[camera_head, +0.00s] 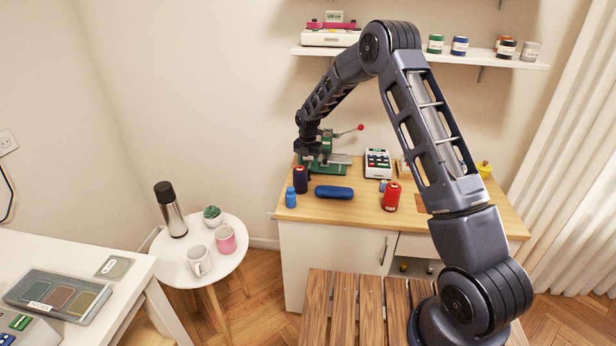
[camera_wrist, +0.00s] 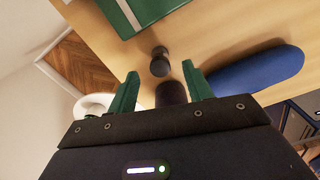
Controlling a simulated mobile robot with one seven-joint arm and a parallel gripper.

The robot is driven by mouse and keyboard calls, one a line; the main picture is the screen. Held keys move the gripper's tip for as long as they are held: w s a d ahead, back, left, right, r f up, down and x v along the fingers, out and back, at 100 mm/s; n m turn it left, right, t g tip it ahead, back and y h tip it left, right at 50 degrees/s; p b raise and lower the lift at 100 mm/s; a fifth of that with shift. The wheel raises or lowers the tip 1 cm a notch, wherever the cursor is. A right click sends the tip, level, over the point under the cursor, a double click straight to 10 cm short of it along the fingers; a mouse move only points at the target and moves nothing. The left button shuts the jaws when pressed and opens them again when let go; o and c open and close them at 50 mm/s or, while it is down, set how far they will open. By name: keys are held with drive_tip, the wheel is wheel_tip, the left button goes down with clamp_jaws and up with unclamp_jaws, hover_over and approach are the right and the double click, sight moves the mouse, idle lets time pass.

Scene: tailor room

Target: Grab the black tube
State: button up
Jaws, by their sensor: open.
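A dark upright tube (camera_head: 300,179) stands at the left end of the wooden worktop, below my gripper (camera_head: 307,152). In the wrist view my gripper (camera_wrist: 160,69) has its two green fingers apart. A dark round-ended tube (camera_wrist: 171,94) shows between the fingers, with no visible contact. A smaller dark piece (camera_wrist: 160,62) lies just beyond it, near the fingertips. I cannot tell for certain which of the two is the dark tube of the head view.
A blue case (camera_head: 334,192) lies right of the tube, and a small blue bottle (camera_head: 291,197) stands in front. A green press (camera_head: 325,160) stands close behind. A red spool (camera_head: 391,196) and a calculator-like device (camera_head: 377,163) are farther right.

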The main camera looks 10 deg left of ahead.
drive_tip(key=shift+f, duration=2.4)
drive_tip(key=c, duration=1.1)
drive_tip(key=shift+o, duration=0.2)
drive_tip(key=shift+r, duration=0.15)
